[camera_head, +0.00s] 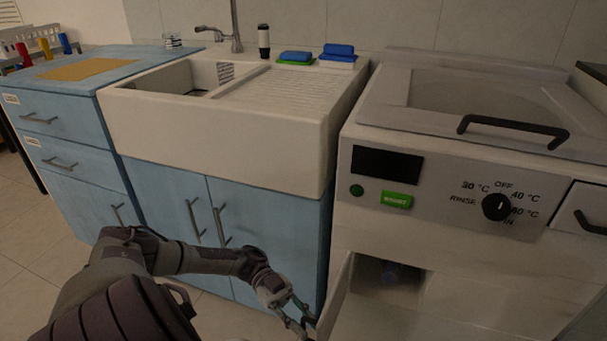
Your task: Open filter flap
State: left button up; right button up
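The white washing machine (475,265) stands at the right. Low on its front, the filter flap (338,295) is swung out to the left, standing away from the front. Behind it is a dark recess (415,277) with a faint bluish round part (390,272), probably the filter cap. My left gripper (304,321) is at the bottom of the head view, close beside the outer edge of the flap. Its fingertips are small and near the frame edge, so I cannot tell whether they touch the flap or how far they are apart. My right gripper is out of view.
The washer has a knob (496,207), a green button (396,201), a black lid handle (513,130) and a drawer (585,215) at right. A white sink (225,140) over blue cabinets (262,235) stands left of it. Tiled floor (35,260) is free at left.

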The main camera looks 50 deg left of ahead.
pick_arm(q)
jog(key=shift+a, duration=0.1)
jog(key=a, duration=0.7)
jog(key=shift+a, duration=0.15)
dwell(0.4)
